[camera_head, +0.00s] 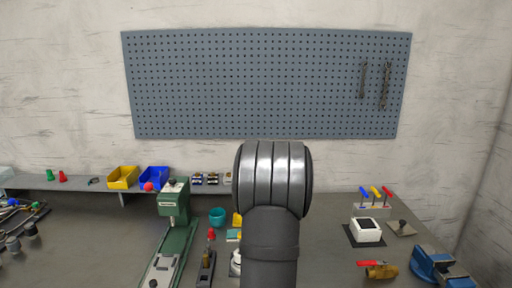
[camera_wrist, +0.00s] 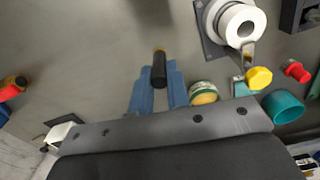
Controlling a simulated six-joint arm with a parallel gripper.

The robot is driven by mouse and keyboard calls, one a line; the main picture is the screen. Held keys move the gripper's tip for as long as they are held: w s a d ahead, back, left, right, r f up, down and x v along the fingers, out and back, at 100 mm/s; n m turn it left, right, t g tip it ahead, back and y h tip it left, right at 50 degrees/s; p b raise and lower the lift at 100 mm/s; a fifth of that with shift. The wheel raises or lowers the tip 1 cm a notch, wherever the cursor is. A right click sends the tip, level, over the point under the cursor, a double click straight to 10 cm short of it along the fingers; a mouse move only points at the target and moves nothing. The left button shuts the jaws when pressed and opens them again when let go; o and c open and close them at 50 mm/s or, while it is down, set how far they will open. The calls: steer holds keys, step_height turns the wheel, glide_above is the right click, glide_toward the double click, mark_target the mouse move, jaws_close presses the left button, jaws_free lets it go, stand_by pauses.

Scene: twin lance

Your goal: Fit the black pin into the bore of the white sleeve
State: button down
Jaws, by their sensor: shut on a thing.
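In the wrist view my gripper (camera_wrist: 158,76) has its blue fingers shut on the black pin (camera_wrist: 159,72), which has an orange-brown end. The pin hangs over bare bench, apart from the sleeve. The white sleeve (camera_wrist: 231,17) stands on a dark square plate to the upper right of the pin, and its round bore shows. In the head view my arm hides the gripper and the pin. A white piece at the arm's left edge (camera_head: 235,258) seems to be the sleeve, mostly hidden.
Near the sleeve are a teal bowl (camera_wrist: 285,106), a yellow piece (camera_wrist: 259,78), a red piece (camera_wrist: 297,71) and a round tin (camera_wrist: 203,93). A green machine (camera_head: 174,210) stands left of my arm. A blue vise (camera_head: 437,265) and a white box (camera_head: 366,230) are at right.

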steer(key=a+r+n, duration=0.3)
steer(key=a+n, duration=0.2)
steer(key=n, duration=1.3)
steer(key=a+r+n, duration=0.2)
steer(key=a+n, duration=0.4)
steer(key=n, duration=1.1)
step_height(320, 180, down, 7)
steer(key=shift+f, duration=0.15)
